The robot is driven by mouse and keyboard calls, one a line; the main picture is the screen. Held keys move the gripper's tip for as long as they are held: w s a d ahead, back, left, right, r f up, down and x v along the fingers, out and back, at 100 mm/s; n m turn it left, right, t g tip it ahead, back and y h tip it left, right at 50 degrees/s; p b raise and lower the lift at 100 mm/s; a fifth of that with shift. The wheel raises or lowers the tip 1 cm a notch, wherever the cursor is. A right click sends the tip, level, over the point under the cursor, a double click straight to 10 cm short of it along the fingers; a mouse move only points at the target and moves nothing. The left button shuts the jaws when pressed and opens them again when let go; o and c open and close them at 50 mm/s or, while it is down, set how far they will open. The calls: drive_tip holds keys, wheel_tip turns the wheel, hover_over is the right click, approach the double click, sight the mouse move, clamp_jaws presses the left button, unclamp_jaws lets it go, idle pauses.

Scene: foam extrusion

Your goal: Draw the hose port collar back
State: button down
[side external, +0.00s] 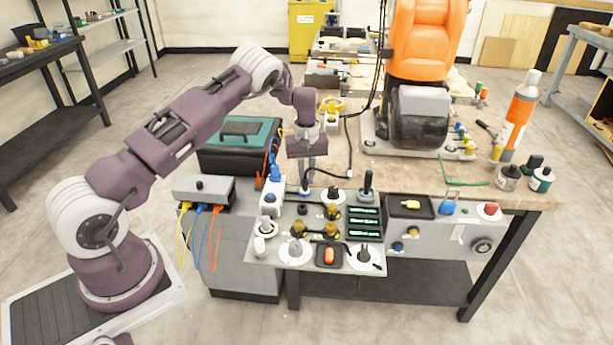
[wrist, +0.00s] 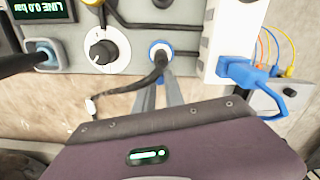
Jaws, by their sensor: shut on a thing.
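The hose port collar (wrist: 160,47) is a blue ring with a white rim on the grey panel, with a black hose (wrist: 148,80) running out of it. In the side view, the port (side external: 305,191) sits at the back edge of the panel, mostly hidden by my fingers. My gripper (wrist: 160,85) points straight at the port. Its two narrow grey fingers are close together and reach the collar, with the hose between or beside them. In the side view, my gripper (side external: 307,180) stands upright over the port. The exact contact on the collar is hidden.
The control panel (side external: 280,262) holds several knobs, a lever (side external: 367,184) and green displays (side external: 364,222). In the wrist view, a white block with a blue clip (wrist: 245,75) stands right of the port and a white dial (wrist: 101,52) left. An orange robot (side external: 427,45) stands behind.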

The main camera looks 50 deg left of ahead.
drive_tip(key=shift+r, duration=0.35)
drive_tip(key=c, duration=1.4)
unclamp_jaws()
wheel_tip(320, 180, up, 7)
drive_tip(key=shift+r, duration=0.1)
